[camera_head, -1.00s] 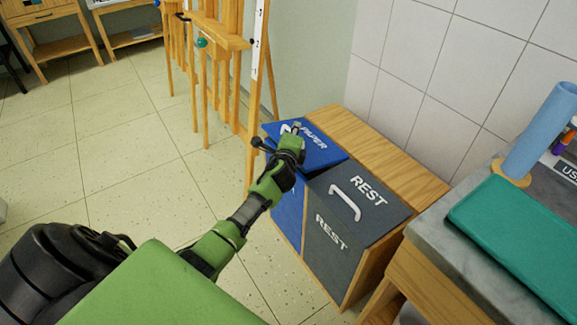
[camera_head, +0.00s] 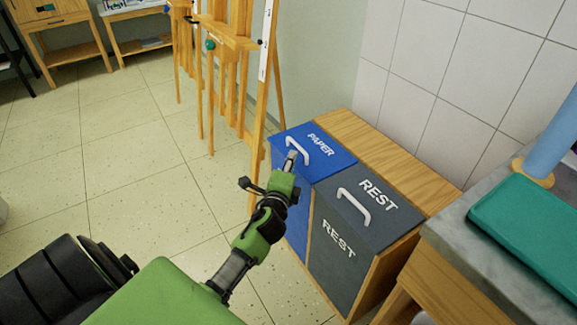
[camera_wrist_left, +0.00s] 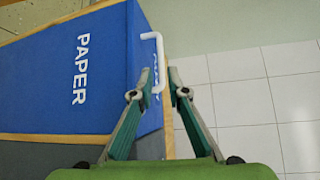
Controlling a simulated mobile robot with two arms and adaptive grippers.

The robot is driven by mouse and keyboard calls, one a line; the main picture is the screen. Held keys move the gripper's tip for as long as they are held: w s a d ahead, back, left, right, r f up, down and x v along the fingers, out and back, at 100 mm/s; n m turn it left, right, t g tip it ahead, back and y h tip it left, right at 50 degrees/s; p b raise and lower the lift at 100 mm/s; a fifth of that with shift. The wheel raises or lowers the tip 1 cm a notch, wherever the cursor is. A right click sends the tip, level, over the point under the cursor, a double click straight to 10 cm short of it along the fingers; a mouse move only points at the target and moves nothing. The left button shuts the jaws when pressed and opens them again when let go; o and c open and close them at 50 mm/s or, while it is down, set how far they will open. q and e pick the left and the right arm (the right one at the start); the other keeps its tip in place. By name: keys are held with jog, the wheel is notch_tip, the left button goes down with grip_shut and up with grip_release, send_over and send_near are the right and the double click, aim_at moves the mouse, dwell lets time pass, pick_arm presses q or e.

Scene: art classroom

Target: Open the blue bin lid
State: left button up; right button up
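The blue bin lid (camera_head: 325,150), marked PAPER, lies closed on the left side of a wooden bin cabinet. Its white handle (camera_head: 298,149) stands near the lid's left part. My left gripper (camera_head: 291,160) is at the handle. In the left wrist view, my left gripper (camera_wrist_left: 160,74) has its fingertips apart, with the white handle (camera_wrist_left: 158,50) reaching between them. I cannot tell whether either finger touches it. My right gripper is not in view.
The grey REST lid (camera_head: 372,205) with its own handle is right beside the blue one. Wooden easels (camera_head: 232,60) stand behind and left. A table with a green mat (camera_head: 530,225) is at the right. The tiled floor (camera_head: 130,190) on the left is clear.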

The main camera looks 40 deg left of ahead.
pick_arm(q)
jog(key=v, duration=0.3)
jog(key=shift+s, duration=0.2)
dwell(0.4)
